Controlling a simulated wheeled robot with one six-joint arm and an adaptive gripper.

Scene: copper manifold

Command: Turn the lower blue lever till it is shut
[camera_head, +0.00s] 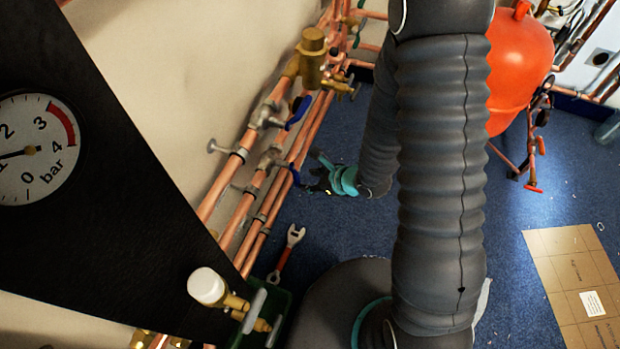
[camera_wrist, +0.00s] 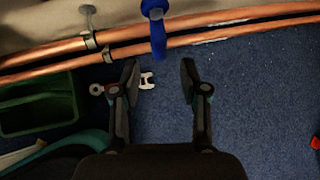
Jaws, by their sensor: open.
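The lower blue lever (camera_head: 295,174) sits on a valve on the copper pipes, just left of my gripper (camera_head: 314,172) in the head view. In the wrist view the blue lever (camera_wrist: 157,32) hangs across the pipes at the top centre. My gripper (camera_wrist: 159,76) is open and empty, with its two fingers apart. The lever's tip shows just beyond the fingertips, about midway between them, and no contact is visible. The upper blue lever (camera_head: 298,112) is on the pipe above. The lower valve body is partly hidden.
Copper pipes (camera_head: 240,190) run along the pale wall. A spanner (camera_head: 287,252) with a red handle lies by a green crate (camera_wrist: 38,104). An orange tank (camera_head: 520,65) stands at the right, and a cardboard sheet (camera_head: 575,275) lies on the open blue floor.

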